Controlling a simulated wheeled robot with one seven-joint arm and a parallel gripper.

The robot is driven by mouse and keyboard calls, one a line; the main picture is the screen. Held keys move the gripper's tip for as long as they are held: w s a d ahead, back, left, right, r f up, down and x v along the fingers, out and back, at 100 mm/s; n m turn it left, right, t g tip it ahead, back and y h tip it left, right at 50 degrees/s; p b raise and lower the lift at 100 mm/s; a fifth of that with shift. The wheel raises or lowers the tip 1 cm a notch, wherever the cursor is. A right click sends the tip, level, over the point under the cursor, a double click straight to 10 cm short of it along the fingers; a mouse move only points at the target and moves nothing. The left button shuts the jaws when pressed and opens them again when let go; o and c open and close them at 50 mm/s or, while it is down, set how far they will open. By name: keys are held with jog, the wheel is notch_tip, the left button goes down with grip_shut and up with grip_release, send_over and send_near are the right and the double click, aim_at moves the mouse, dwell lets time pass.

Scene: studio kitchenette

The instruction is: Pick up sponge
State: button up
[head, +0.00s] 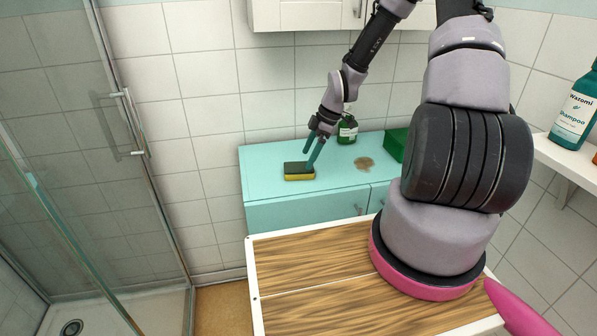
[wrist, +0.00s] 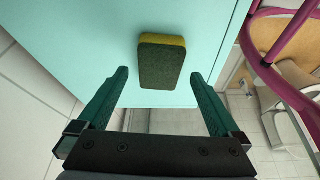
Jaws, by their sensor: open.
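The sponge (head: 299,173), yellow with a dark green top, lies flat on the turquoise cabinet top (head: 262,160) near its front left. In the wrist view the sponge (wrist: 162,62) shows its dark face, with yellow along one edge. My gripper (head: 310,158) is just above the sponge in the head view, with its green fingers pointing down. In the wrist view my gripper (wrist: 160,88) is open, one finger to each side of the sponge's near end. Nothing is between the fingers' pads in contact.
A green bottle (head: 347,130) stands behind and right of the sponge. A brown stain (head: 364,163) and a green box (head: 396,144) are farther right. A glass shower door (head: 130,120) is at the left. A shampoo bottle (head: 575,112) stands on a white shelf (head: 572,165).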

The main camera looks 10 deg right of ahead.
aim_at(301, 166)
jog(key=x, duration=0.4)
jog(key=shift+a+f, duration=0.1)
jog(key=shift+a, duration=0.2)
jog(key=c, duration=1.1)
jog(key=shift+c, duration=0.3)
notch_tip(301, 166, up, 10)
